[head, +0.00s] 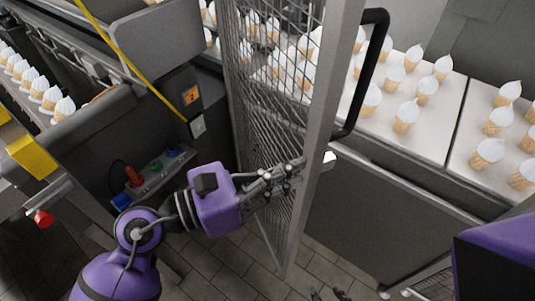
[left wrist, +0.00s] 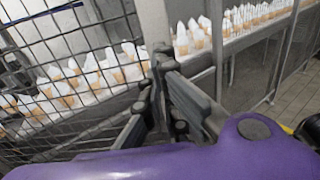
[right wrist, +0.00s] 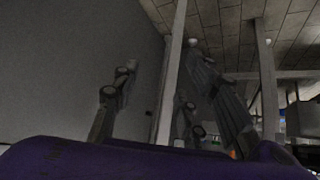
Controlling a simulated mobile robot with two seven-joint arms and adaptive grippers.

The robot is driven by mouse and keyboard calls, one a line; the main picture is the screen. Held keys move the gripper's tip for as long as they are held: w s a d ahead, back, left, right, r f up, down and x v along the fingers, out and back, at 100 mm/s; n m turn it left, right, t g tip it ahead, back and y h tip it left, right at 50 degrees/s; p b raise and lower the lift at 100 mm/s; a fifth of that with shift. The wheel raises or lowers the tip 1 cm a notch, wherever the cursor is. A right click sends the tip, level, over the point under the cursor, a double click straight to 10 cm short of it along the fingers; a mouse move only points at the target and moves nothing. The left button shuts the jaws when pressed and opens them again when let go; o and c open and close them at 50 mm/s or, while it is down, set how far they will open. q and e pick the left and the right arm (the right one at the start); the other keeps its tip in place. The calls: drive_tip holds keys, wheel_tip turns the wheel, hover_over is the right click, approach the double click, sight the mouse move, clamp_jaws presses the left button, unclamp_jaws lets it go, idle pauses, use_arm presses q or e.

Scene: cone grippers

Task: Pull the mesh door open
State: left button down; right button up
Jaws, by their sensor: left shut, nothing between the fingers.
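The mesh door (head: 262,110) stands swung out from the machine, seen at a steep angle in the head view. Its pale metal frame post (head: 318,130) carries a black bar handle (head: 372,70) on the right side. My left gripper (head: 298,168) is shut and empty, against or very near the mesh side by the post, below the handle; contact is unclear. The mesh (left wrist: 60,70) and the post also show in the left wrist view, beside the gripper tips.
White-topped cones (head: 405,115) stand on a metal table (head: 440,120) behind the door. A control box with coloured buttons (head: 152,170) and a conveyor of cones (head: 35,85) are at the left. Tiled floor (head: 215,270) lies below the door.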

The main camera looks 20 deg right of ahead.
use_arm(q)
drive_tip(key=w+d+p, duration=0.1)
drive_tip(key=d+p, duration=0.1)
drive_tip(key=d, duration=0.8)
use_arm(e)
wheel_tip(320, 180, up, 2)
drive_tip(key=shift+w+r, duration=0.1)
drive_tip(key=shift+w, duration=0.05)
use_arm(q)
drive_tip(key=shift+w, duration=0.2)
use_arm(e)
drive_tip(key=shift+w, duration=0.15)
